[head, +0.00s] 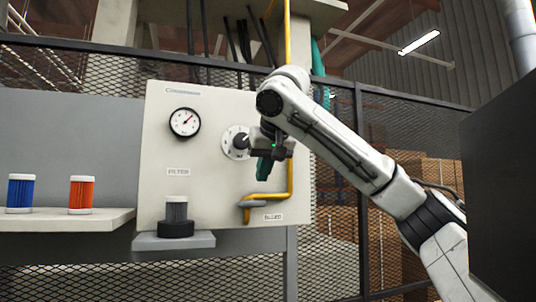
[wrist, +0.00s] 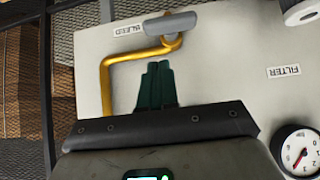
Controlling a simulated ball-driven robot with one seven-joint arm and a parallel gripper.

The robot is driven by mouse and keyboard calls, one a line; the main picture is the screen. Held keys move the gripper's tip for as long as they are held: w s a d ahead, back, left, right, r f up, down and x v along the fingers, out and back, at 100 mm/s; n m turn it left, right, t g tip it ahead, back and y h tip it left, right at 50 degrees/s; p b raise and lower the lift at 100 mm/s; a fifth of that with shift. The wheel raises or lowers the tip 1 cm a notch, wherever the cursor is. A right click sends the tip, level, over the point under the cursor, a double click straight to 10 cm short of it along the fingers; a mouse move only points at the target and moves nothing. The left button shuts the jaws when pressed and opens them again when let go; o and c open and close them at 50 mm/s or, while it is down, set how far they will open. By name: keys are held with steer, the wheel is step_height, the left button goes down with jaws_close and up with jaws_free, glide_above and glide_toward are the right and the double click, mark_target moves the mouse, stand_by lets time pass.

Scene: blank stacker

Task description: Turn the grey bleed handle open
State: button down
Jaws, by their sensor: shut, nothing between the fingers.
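The grey bleed handle (head: 252,204) is a short flat bar on the end of a yellow pipe, beside the BLEED label low on the panel. It lies about level in the head view. In the wrist view, which shows the panel upside down, the grey handle (wrist: 170,25) is at the top, just beyond my fingertips. My gripper (head: 263,178) has dark green fingers pointing down, above and slightly right of the handle, apart from it. In the wrist view my gripper (wrist: 158,66) has its fingers together and empty.
The cream panel (head: 210,110) carries a round gauge (head: 185,122) and a dark knob (head: 239,142) close to my gripper. The yellow pipe (head: 291,182) runs down the right side. A grey filter (head: 176,210) stands on a small ledge; blue (head: 20,192) and orange (head: 81,193) filters stand on the left shelf.

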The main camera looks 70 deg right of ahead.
mark_target(252, 204)
steer(key=shift+f, duration=2.1)
steer(key=shift+f, duration=0.1)
steer(key=shift+d+m+t+y+b, duration=0.1)
steer(key=shift+m+t+y+b, duration=0.3)
steer(key=shift+t+b, duration=0.2)
steer(key=shift+s+f, duration=0.1)
